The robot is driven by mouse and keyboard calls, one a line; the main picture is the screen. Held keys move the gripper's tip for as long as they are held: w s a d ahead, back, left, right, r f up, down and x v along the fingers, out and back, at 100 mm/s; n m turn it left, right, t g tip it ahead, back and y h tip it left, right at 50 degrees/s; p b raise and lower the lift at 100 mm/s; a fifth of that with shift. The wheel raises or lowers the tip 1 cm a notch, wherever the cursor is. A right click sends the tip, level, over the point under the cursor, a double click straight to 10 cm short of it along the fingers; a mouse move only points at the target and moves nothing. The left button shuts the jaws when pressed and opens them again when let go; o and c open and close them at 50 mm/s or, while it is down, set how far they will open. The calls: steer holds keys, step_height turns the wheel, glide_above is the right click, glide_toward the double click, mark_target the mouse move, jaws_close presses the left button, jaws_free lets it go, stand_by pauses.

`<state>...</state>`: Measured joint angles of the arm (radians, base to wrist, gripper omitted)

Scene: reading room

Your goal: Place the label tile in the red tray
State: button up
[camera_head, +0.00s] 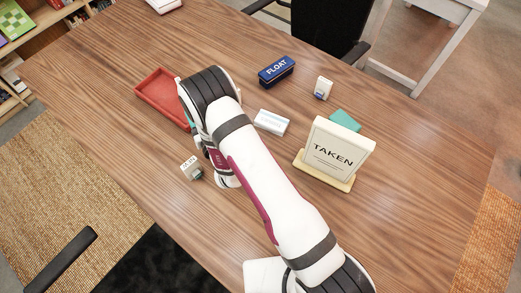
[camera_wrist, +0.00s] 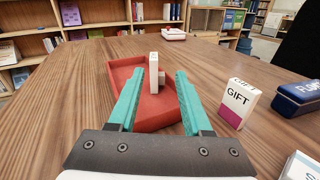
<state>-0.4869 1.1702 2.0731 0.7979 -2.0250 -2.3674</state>
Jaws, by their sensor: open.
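The label tile (camera_head: 188,163) is a small pale piece with dark lettering, left of my wrist in the head view. In the wrist view what looks like the same tile (camera_wrist: 153,72) is upright and nearly edge-on, with a small block at its right side. My gripper (camera_wrist: 160,76) is open, its teal fingers either side of the tile with gaps. The red tray (camera_wrist: 118,80) lies behind the tile in that view; I cannot tell whether the tile is over it or short of it. In the head view the tray (camera_head: 147,85) is partly hidden by my arm.
A GIFT box (camera_wrist: 237,103) stands right of the tray. A blue FLOAT box (camera_head: 276,71), a pale box (camera_head: 271,122), a small white box (camera_head: 323,88) and a TAKEN sign (camera_head: 335,150) stand farther right. The table left of the tray is clear.

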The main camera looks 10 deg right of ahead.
steer(key=w+d+r+m+g+h, duration=0.2)
steer(key=w+d+r+m+h, duration=0.3)
steer(key=m, duration=0.6)
steer(key=s+d+r+m+g, duration=0.45)
steer(key=s+d+m, duration=0.25)
steer(key=m, duration=0.5)
steer(key=s+d+r+m+g, duration=0.2)
steer(key=s+m+g, duration=0.1)
steer(key=s+m, duration=0.4)
steer(key=s+d+r+m+g, duration=0.2)
steer(key=s+m+g, duration=0.2)
steer(key=s, duration=1)
steer(key=s+d+r+m+g, duration=0.2)
steer(key=s+m+g, duration=0.1)
steer(key=s+m, duration=0.7)
steer(key=shift+s+m, duration=0.4)
